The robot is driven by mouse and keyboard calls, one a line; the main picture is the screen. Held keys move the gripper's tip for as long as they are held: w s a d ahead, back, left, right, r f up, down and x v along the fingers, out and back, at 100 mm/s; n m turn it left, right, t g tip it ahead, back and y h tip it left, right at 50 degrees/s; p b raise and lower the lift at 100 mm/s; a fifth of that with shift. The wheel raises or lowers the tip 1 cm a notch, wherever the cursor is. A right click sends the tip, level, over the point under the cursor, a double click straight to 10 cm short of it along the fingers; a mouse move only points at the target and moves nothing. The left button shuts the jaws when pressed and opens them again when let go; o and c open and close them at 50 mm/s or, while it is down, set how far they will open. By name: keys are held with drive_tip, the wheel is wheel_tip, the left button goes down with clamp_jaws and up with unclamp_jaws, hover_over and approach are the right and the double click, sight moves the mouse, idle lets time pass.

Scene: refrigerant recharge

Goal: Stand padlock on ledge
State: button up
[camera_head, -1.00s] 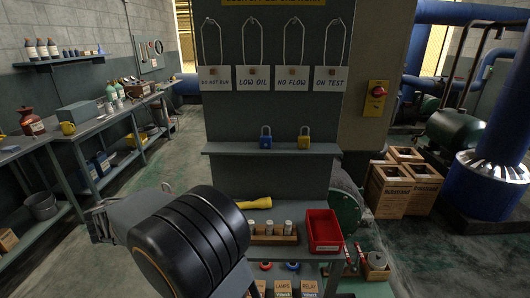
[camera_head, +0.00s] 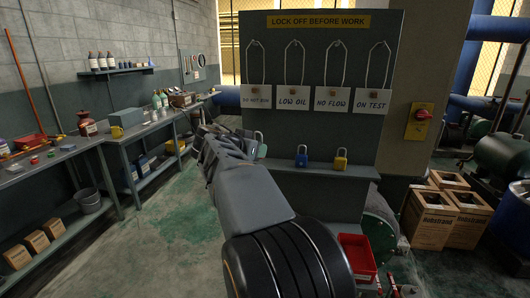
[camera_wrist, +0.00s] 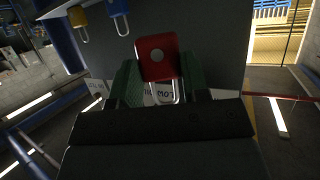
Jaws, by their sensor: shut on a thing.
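A red padlock (camera_wrist: 164,70) sits between the green fingers of my gripper (camera_wrist: 160,80) in the wrist view, which is upside down; its shackle points up in the room. In the head view my gripper (camera_head: 262,151) is at the left part of the ledge (camera_head: 322,169), and a grey shackle shows above a green finger; the padlock's red body is hidden there. Whether the padlock touches the ledge cannot be told. A blue padlock (camera_head: 301,158) and a yellow padlock (camera_head: 340,161) stand upright on the ledge, right of my gripper; they also show in the wrist view.
Tags hang on wire loops above the ledge, including the LOW OIL tag (camera_head: 293,97). A red bin (camera_head: 357,257) is below. Wooden crates (camera_head: 442,218) stand right, and a workbench (camera_head: 122,139) runs along the left. The ledge is free right of the yellow padlock.

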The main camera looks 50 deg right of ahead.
drive_tip(key=w+d+p, duration=0.1)
drive_tip(key=d, duration=0.2)
drive_tip(key=w+d+f+p, duration=0.1)
drive_tip(key=w+d, duration=0.1)
drive_tip(key=d, duration=0.1)
drive_tip(key=w+d+p, duration=0.1)
drive_tip(key=w+d, duration=0.1)
drive_tip(key=d, duration=0.1)
drive_tip(key=shift+w+f+p, duration=0.25)
drive_tip(key=shift+p, duration=0.05)
drive_tip(key=shift+a+f, duration=0.15)
drive_tip(key=shift+f, duration=0.45)
wheel_tip(320, 180, down, 3)
drive_tip(key=shift+f+p, duration=0.2)
drive_tip(key=shift+p, duration=0.15)
drive_tip(key=shift+w+d+f+p, duration=0.1)
drive_tip(key=shift+d+f+p, duration=0.1)
drive_tip(key=shift+f+p, duration=0.2)
drive_tip(key=shift+f+b, duration=0.25)
drive_tip(key=shift+b, duration=0.25)
drive_tip(key=o, duration=0.8)
drive_tip(key=shift+o, duration=0.2)
